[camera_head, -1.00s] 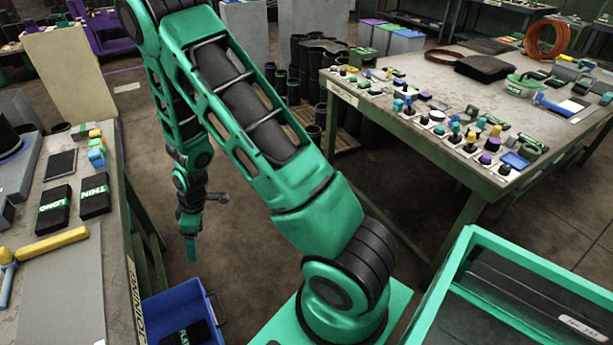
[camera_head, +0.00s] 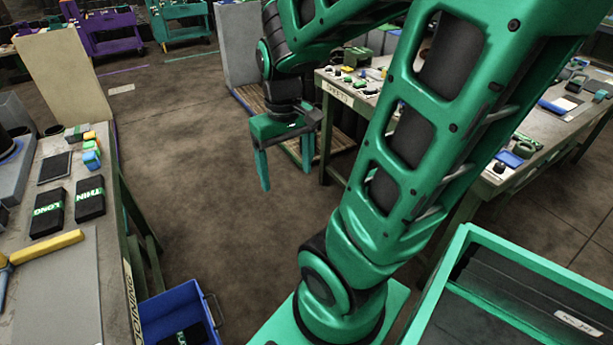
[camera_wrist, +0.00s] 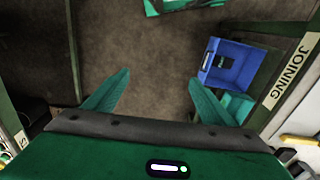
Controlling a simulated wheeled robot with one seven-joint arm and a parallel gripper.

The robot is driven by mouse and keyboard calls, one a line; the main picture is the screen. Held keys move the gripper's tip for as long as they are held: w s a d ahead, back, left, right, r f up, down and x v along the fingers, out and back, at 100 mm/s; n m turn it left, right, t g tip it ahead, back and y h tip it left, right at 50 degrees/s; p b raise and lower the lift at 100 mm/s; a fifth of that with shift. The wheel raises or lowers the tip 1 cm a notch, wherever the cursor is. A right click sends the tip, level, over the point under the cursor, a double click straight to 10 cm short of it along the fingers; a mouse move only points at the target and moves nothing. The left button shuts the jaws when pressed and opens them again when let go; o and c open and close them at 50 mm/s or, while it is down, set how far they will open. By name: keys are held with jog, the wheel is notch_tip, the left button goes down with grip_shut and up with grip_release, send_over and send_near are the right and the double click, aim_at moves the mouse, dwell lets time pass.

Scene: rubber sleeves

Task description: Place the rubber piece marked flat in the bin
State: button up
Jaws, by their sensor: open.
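A blue bin (camera_head: 172,305) stands low beside the left bench, at the bottom of the head view. A black rubber piece (camera_head: 186,336) with a green label lies in it; the label is partly cut off and seems to read FLAT. In the wrist view the bin (camera_wrist: 245,68) is right of centre, with the dark piece (camera_wrist: 224,62) inside. My gripper (camera_head: 285,176) hangs fingers down over the open floor, up and right of the bin in the head view. Its fingers are apart with nothing between them, as the wrist view also shows (camera_wrist: 158,78).
Black pieces marked LONG (camera_head: 48,213) and THIN (camera_head: 89,198) lie on the left bench (camera_head: 60,290), near a yellow-handled tool (camera_head: 46,247). A table with many small parts (camera_head: 480,187) stands right. A green-rimmed crate (camera_head: 450,270) is at lower right.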

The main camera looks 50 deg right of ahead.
jog(key=s+r+m, duration=0.2)
jog(key=s+m, duration=0.1)
jog(key=s, duration=0.4)
jog(key=shift+s+a+r+y, duration=0.2)
jog(key=shift+s+a+y, duration=0.15)
jog(key=shift+a, duration=0.1)
